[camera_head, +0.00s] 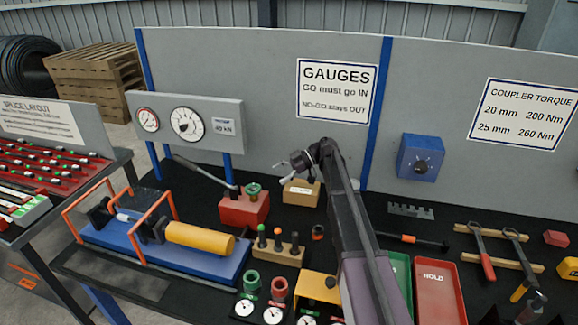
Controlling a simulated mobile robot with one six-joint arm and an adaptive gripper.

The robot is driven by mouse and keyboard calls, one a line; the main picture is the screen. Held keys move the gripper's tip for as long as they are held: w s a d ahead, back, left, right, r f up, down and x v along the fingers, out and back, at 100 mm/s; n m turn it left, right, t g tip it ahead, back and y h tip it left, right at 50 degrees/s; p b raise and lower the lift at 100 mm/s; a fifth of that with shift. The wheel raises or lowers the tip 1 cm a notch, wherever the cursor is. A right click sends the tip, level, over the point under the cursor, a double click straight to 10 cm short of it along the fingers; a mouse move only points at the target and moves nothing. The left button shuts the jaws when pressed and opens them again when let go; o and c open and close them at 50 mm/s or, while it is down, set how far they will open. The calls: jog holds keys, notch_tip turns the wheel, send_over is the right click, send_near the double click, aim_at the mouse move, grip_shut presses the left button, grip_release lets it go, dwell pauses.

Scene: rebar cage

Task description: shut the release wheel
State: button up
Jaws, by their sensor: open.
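The release wheel (253,190) appears to be the small green wheel on top of the red hand pump (243,209). The pump stands on the black bench, with a long grey lever slanting up to the left. I cannot tell from this view how far the wheel is turned. My gripper (281,171) is open and seems empty. The wheel is not hidden by my arm.
A blue test rig (215,264) with a yellow cylinder and orange guards lies left of the pump. A gauge panel (215,126) stands behind.

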aim_at(257, 188)
jog(key=shift+p+v, duration=0.6)
jog(key=shift+v, duration=1.4)
jog(key=shift+s, duration=0.15)
jog(key=shift+s+d+f+m+t+y, duration=0.15)
jog(key=shift+s+m+t+y, duration=0.15)
jog(key=shift+s+m+t, duration=0.55)
jog(key=shift+w, duration=0.15)
jog(key=b+x, duration=0.5)
jog(key=x, duration=0.8)
jog(key=shift+a+f+b, duration=0.25)
jog(key=shift+a+b, duration=0.05)
jog(key=shift+a, duration=0.05)
jog(key=c, duration=0.9)
